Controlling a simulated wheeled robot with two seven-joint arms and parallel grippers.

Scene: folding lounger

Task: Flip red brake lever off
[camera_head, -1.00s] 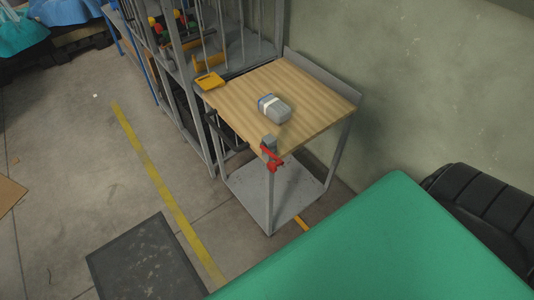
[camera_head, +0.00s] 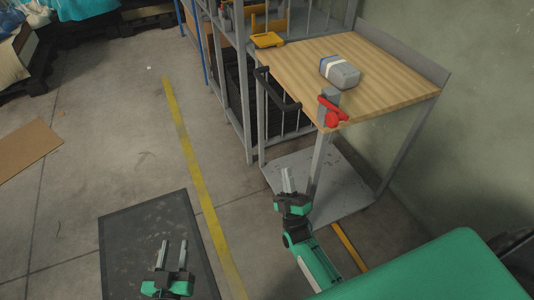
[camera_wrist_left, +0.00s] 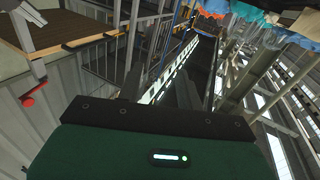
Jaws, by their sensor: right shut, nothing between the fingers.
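The red brake lever (camera_head: 331,112) sits on a grey block at the front corner of the wood-topped cart (camera_head: 392,88). It also shows at the left of the left wrist view (camera_wrist_left: 36,90). My right gripper (camera_head: 287,178) is shut and empty, below and to the left of the lever and apart from it. My left gripper (camera_head: 173,250) is open and empty, low over the dark floor mat, well to the left of the lever.
A black handle (camera_head: 279,93) runs along the cart's left side. A grey rack with a yellow item (camera_head: 268,40) stands behind. Open floor with a dark mat (camera_head: 118,235) lies left.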

